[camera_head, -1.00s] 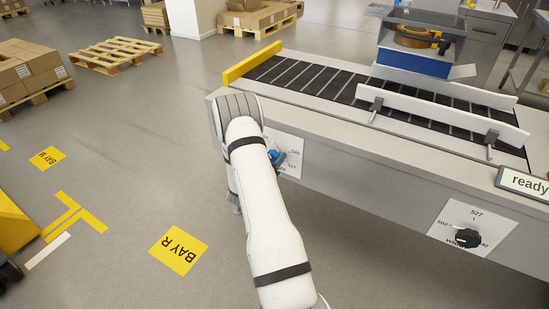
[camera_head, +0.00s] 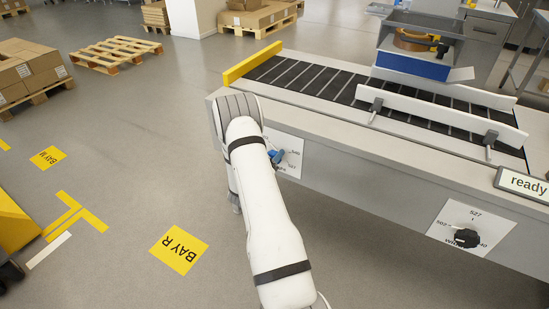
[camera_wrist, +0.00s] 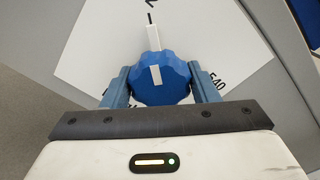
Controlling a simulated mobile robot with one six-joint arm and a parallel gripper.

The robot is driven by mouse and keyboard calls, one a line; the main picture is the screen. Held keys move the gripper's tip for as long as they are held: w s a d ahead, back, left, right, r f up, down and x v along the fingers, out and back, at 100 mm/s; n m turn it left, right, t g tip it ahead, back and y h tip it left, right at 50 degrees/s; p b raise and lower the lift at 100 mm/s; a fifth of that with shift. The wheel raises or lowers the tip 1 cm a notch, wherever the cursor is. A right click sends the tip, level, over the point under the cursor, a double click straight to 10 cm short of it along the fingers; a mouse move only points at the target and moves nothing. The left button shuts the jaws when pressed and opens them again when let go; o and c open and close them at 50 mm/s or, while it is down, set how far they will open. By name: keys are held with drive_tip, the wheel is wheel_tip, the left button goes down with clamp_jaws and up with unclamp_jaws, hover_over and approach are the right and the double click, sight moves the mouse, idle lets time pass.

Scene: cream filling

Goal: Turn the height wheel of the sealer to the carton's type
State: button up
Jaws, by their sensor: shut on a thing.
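The height wheel, a blue lobed knob (camera_wrist: 160,72), sits between the two fingers of my gripper (camera_wrist: 160,88) in the wrist view. My gripper is shut on it, one finger on each side. A white pointer (camera_wrist: 153,38) extends from the wheel towards a black tick at the top of the white dial plate (camera_wrist: 95,45). The figure at that tick is cut off; "540" shows partly at right, and other lettering is mostly hidden by the fingers. In the head view the sealer's dial plate (camera_head: 291,160) shows beside my arm, with some blue at its left; my arm covers much of it.
A second dial plate with a black knob (camera_head: 466,238), marked with several numbers, is on the same front panel at right. A display (camera_head: 525,183) reads "ready". The conveyor (camera_head: 310,80) above looks empty.

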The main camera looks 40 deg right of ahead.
drive_tip(key=shift+w+a+r, duration=0.1)
drive_tip(key=shift+w, duration=0.1)
drive_tip(key=o, duration=1)
drive_tip(key=shift+s, duration=0.1)
drive_tip(key=v, duration=0.7)
drive_tip(key=shift+s+a, duration=0.15)
drive_tip(key=shift+a, duration=0.2)
